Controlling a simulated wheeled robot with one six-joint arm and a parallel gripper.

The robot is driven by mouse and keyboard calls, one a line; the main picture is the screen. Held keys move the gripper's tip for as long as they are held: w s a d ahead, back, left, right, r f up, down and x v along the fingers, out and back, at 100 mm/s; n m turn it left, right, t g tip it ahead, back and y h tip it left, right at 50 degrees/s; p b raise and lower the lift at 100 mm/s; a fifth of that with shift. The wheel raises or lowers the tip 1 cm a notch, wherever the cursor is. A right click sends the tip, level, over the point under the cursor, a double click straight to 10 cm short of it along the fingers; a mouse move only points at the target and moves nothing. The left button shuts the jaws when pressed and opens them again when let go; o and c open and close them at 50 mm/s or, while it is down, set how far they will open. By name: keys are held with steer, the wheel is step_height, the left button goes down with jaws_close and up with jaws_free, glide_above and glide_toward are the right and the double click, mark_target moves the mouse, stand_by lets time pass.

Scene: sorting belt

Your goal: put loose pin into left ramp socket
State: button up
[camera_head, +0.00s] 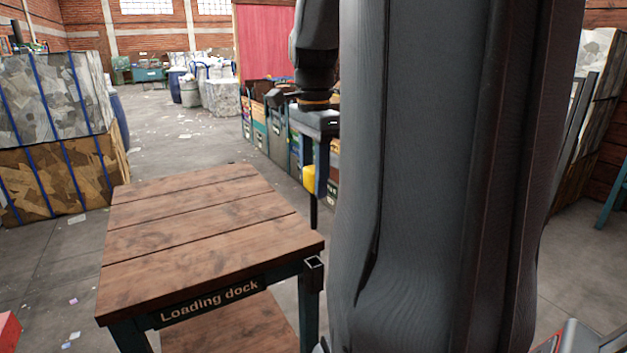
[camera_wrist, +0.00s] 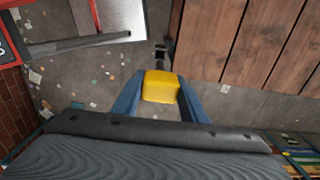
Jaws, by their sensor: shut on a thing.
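My gripper (camera_head: 316,182) is shut on the loose pin (camera_head: 309,177), gripping its yellow head. A thin dark shaft hangs upright below the head. A square socket (camera_head: 314,262) with a pale rim is at the near right corner of the Loading dock table. The pin's lower end is above this socket and apart from it in the head view. In the wrist view, a dark bracket (camera_wrist: 160,53) shows just beyond the yellow head, beside the table edge.
The wooden Loading dock table (camera_head: 190,225) has a bare top. A metal plate (camera_wrist: 120,18) and grey bar lie at the upper left of the wrist view. Strapped bales (camera_head: 55,135) stand at the left. My arm hides much of the head view's right side.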

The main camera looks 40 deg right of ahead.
steer(key=shift+r, duration=0.1)
step_height(320, 180, up, 12)
steer(key=p, duration=1.1)
stand_by(0.9)
